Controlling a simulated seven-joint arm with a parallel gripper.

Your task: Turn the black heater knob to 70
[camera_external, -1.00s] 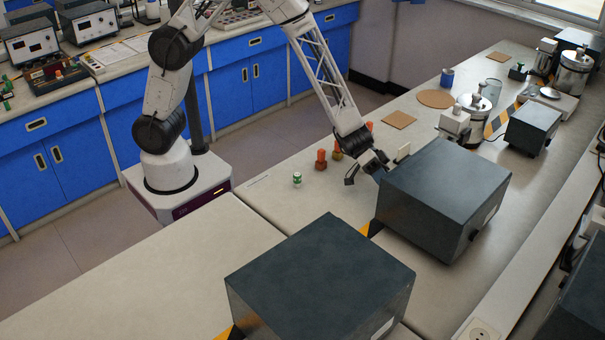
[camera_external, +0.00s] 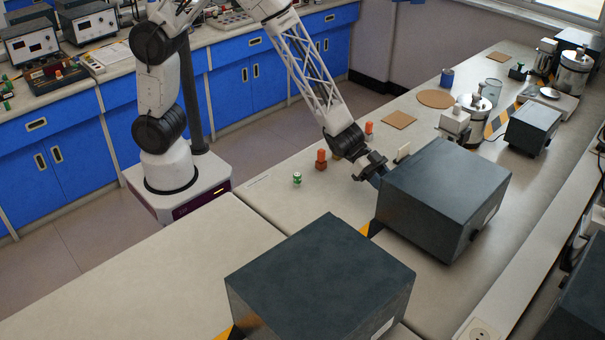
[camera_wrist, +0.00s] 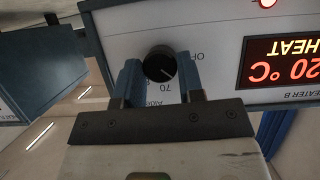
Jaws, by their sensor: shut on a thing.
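The black heater knob (camera_wrist: 159,63) is on the pale front panel of Heater B (camera_wrist: 215,50), seen upside down in the wrist view. Its white pointer line slants to the picture's lower right, between the "70" mark below it and the "OFF" mark at right. My gripper (camera_wrist: 160,78) has one blue-grey finger on each side of the knob and is shut on it. In the external view my gripper (camera_external: 372,170) is at the left face of the farther dark heater box (camera_external: 445,185); the knob is hidden there. The red display (camera_wrist: 285,60) reads 20 °C and HEAT.
A second dark box (camera_external: 320,275) stands nearer on the bench. The bench (camera_external: 190,275) at the lower left is clear.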

